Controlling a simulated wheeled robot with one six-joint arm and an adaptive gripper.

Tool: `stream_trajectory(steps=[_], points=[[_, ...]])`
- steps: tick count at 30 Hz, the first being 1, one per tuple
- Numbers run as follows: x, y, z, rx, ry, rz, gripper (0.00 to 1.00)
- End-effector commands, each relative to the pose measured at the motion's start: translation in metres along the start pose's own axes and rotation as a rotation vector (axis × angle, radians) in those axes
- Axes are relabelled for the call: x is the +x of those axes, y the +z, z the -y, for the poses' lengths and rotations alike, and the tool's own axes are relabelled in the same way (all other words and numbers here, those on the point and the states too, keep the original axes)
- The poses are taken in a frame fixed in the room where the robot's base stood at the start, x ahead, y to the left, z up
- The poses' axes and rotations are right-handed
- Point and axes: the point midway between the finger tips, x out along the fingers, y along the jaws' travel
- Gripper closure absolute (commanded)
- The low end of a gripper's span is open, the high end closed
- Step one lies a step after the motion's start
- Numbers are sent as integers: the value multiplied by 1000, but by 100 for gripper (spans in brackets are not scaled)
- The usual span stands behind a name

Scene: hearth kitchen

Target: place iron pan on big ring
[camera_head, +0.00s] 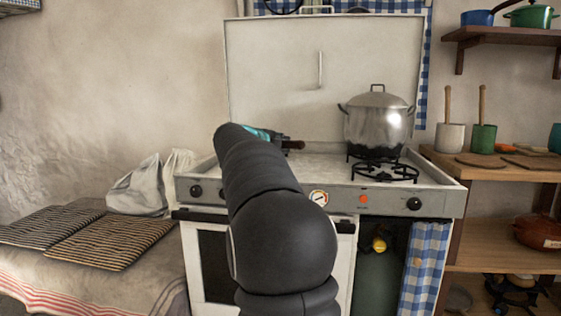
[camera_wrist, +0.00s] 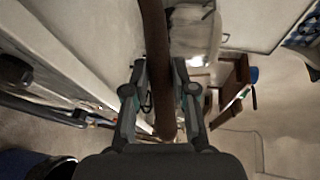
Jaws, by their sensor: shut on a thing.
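My gripper (camera_wrist: 160,78) is shut on a brown bar-like handle (camera_wrist: 154,35), which runs between its two fingers in the wrist view. In the head view my gripper (camera_head: 262,134) is mostly hidden behind my own arm, over the left part of the white stove (camera_head: 320,165). The iron pan's body cannot be made out in either view. A black ring grate (camera_head: 388,172) at the stove's front right is bare. The left side of the hob is hidden by my arm, so any ring there cannot be seen.
A lidded silver pot (camera_head: 378,117) stands on the back right ring. The raised stove lid (camera_head: 290,85) stands behind the hob. A shelf unit (camera_head: 500,170) with cups is on the right. A bench with striped cushions (camera_head: 110,242) and a pale cloth sack (camera_head: 142,188) is on the left.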

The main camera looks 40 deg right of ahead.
Motion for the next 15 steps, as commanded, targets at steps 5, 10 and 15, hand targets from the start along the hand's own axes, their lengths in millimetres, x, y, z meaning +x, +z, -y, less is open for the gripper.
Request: stream_trajectory(steps=[5, 10, 15], points=[[0, 1, -5, 3, -4, 1, 100], [5, 1, -27, 3, -3, 1, 100], [7, 1, -38, 5, -4, 2, 100]])
